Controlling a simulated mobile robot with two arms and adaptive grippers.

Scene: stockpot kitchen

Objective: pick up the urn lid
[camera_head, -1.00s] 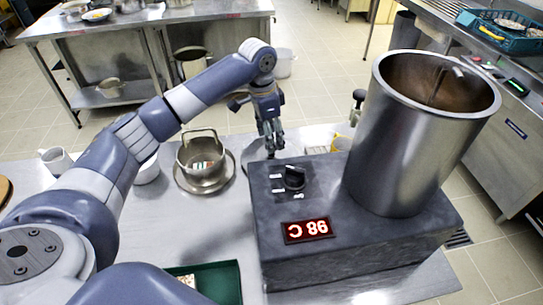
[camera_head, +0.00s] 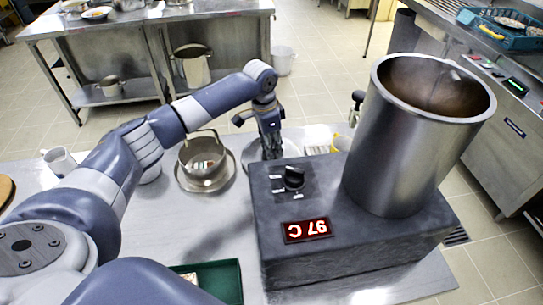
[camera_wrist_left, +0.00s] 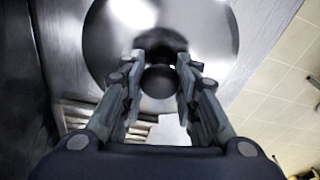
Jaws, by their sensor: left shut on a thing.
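The urn lid (camera_wrist_left: 118,42) is a shiny round metal disc with a dark knob (camera_wrist_left: 160,82), filling the upper part of the left wrist view. In the head view, only part of the lid (camera_head: 249,154) shows on the table behind the dark heater base. My left gripper (camera_head: 272,153) points down over it. In the left wrist view, my left gripper's fingers (camera_wrist_left: 160,72) flank the knob and are shut on it. The base hides part of the lid. The urn (camera_head: 412,150) is a tall, open steel cylinder on the base. My right gripper is out of view.
The dark heater base (camera_head: 350,255) with a knob and a red 97 C display stands just right of my left gripper. A steel pot (camera_head: 203,172) sits left of the lid. A green tray (camera_head: 222,280) lies near the front. The table between is clear.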

